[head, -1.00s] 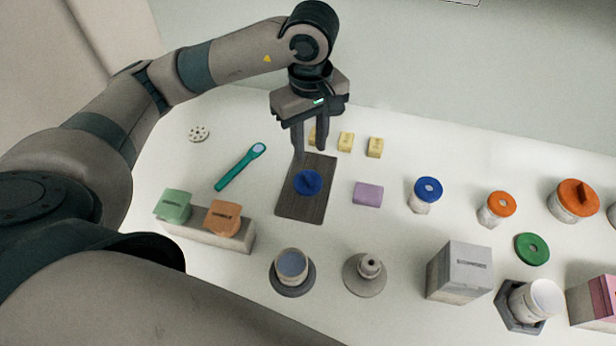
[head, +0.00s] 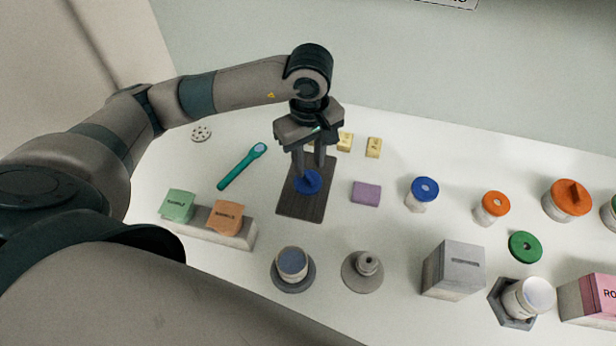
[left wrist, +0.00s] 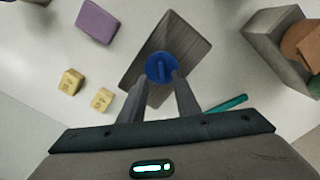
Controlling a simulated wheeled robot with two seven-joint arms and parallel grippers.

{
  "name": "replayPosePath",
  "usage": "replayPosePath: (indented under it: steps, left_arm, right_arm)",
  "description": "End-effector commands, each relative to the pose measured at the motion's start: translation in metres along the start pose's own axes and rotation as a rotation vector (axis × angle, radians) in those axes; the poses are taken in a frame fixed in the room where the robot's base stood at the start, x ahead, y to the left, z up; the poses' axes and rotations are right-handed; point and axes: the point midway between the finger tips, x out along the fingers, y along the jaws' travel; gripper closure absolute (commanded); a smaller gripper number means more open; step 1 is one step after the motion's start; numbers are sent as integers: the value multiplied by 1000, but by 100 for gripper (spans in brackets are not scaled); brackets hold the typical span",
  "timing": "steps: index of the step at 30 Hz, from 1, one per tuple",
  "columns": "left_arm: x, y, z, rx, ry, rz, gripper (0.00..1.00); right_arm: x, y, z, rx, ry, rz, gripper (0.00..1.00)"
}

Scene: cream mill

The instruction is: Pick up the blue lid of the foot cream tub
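The blue lid (head: 307,181), a disc with a raised grip bar on top, lies on the dark wooden board (head: 301,207). It also shows in the left wrist view (left wrist: 161,67). My left gripper (head: 309,170) points down over the lid, its fingers open on either side of the grip bar. In the left wrist view the fingertips (left wrist: 161,78) reach the lid's near edge, with a gap between them. I cannot tell whether they touch it. My right gripper is not in view. An open tub with a blue-grey content (head: 292,264) stands in a round grey holder.
A purple block (head: 366,193) lies right of the board and a teal spatula-like tool (head: 242,166) left. Small yellow blocks (head: 373,147) sit behind. A blue-lidded jar (head: 423,193) stands further right. Green and orange blocks rest on a grey stand (head: 242,238).

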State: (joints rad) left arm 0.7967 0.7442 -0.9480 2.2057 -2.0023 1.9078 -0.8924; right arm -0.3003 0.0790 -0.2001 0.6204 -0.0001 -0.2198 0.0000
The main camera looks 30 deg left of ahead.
Motion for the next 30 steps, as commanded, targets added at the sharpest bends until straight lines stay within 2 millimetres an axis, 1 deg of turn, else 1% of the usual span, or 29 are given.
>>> replayPosePath:
  steps: [1,5,9,12,27,29,30]
  left_arm:
    - [2,-2,0,-1,0,-5,70]
    - [14,-4,1,-1,-1,-6,70]
    - [31,-4,1,-1,-1,-3,70]
    - [38,-3,1,-1,0,-2,70]
    - [40,-3,0,0,1,0,70]
    - [40,-3,0,0,1,0,85]
    - [40,-3,0,0,1,0,94]
  right_arm:
    - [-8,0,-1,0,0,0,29]
    - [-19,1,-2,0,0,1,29]
    - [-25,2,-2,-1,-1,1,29]
    - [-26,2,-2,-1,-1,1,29]
    - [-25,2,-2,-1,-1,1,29]
    - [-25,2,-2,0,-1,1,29]
    - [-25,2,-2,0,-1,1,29]
